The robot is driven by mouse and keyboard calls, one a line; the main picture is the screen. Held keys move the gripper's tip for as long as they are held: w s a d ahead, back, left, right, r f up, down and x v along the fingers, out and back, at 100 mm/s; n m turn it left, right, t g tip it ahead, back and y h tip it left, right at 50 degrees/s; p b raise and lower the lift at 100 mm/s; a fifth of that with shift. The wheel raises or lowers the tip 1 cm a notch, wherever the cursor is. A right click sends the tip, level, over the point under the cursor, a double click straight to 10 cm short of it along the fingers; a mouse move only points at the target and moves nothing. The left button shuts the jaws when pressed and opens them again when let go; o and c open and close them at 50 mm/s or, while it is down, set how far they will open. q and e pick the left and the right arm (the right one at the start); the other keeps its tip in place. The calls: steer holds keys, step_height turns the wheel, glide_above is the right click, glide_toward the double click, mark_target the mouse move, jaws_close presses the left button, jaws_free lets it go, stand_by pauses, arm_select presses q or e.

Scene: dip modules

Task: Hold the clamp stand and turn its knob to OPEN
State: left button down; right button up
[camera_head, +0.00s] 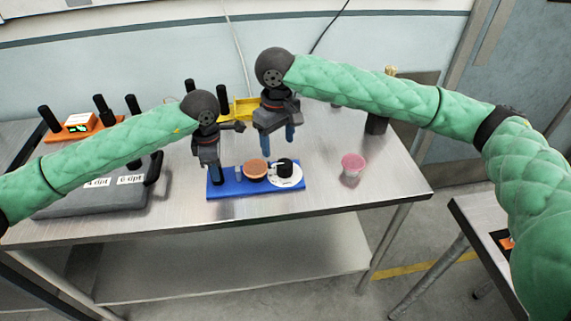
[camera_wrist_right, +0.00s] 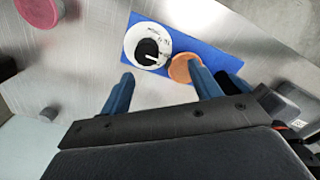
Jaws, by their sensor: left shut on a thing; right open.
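The clamp stand has a blue base (camera_head: 255,188) near the table's front edge. On it are an orange-brown disc (camera_head: 256,166) and a white dial (camera_head: 292,182) with a black knob (camera_head: 285,168). In the right wrist view, the knob (camera_wrist_right: 147,49) has a white pointer line, and the dial's lettering is too small to read. My left gripper (camera_head: 216,176) is shut on the stand at the base's left end; the part it grips is mostly hidden. My right gripper (camera_head: 278,143) is open and empty above and behind the disc and knob, apart from them.
A pink-topped cup (camera_head: 352,164) stands right of the base. A grey labelled case (camera_head: 100,195) lies at the left. An orange device (camera_head: 80,122), several black posts and a yellow holder (camera_head: 245,108) are at the back. Bare table lies between base and cup.

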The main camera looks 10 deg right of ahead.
mark_target(286, 164)
steer(key=f, duration=0.3)
steer(key=w+d+f, duration=0.1)
steer(key=f, duration=0.3)
steer(key=d+f, duration=0.1)
steer(key=f, duration=0.3)
steer(key=shift+w+d, duration=0.1)
steer(key=shift+w, duration=0.25)
steer(key=c, duration=1)
